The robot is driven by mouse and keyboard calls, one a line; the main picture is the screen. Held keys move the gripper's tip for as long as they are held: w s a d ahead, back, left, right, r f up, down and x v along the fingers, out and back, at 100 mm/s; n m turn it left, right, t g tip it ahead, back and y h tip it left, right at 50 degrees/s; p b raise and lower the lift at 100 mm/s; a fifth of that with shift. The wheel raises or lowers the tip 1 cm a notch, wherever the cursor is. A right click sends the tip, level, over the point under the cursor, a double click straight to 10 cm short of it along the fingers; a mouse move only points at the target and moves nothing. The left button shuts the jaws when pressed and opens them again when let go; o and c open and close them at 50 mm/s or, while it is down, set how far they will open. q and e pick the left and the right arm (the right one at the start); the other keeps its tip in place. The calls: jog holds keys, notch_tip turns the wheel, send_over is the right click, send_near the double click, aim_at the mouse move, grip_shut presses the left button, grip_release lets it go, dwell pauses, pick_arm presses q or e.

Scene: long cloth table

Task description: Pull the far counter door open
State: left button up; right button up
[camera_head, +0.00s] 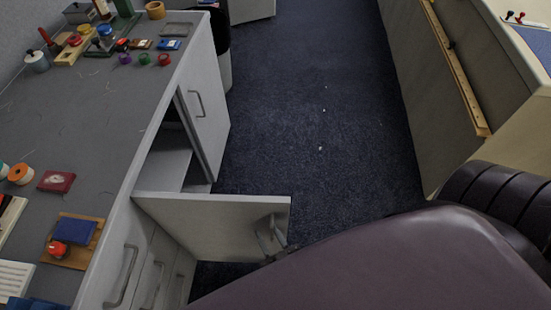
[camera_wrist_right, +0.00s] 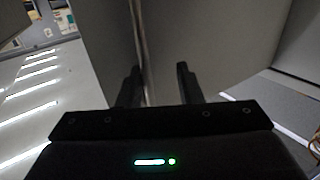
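The counter (camera_head: 100,100) runs along the left. Its far door (camera_head: 205,110) lies in line with the counter front, with a vertical metal handle (camera_head: 197,103). A nearer door (camera_head: 205,222) stands swung out into the aisle, showing the dark compartment and shelf (camera_head: 165,160) behind it. My right gripper (camera_head: 277,241) is at the outer end of this swung-out door. In the right wrist view its two dark fingers (camera_wrist_right: 158,82) are apart, with a pale upright strip between them, close to the left finger. I cannot tell whether they touch it. My left gripper is not visible.
Drawers with handles (camera_head: 125,275) are below the near counter. Small tools and blocks lie on the countertop. A second counter (camera_head: 450,90) stands on the right. The carpet (camera_head: 310,120) between is clear.

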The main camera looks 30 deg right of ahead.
jog(key=shift+w+a, duration=0.1)
jog(key=shift+a, duration=0.05)
jog(key=shift+d, duration=0.2)
jog(key=shift+s, duration=0.3)
jog(key=s, duration=0.7)
jog(key=shift+s+a+b, duration=0.2)
jog(key=shift+s+b, duration=0.05)
jog(key=shift+b, duration=0.2)
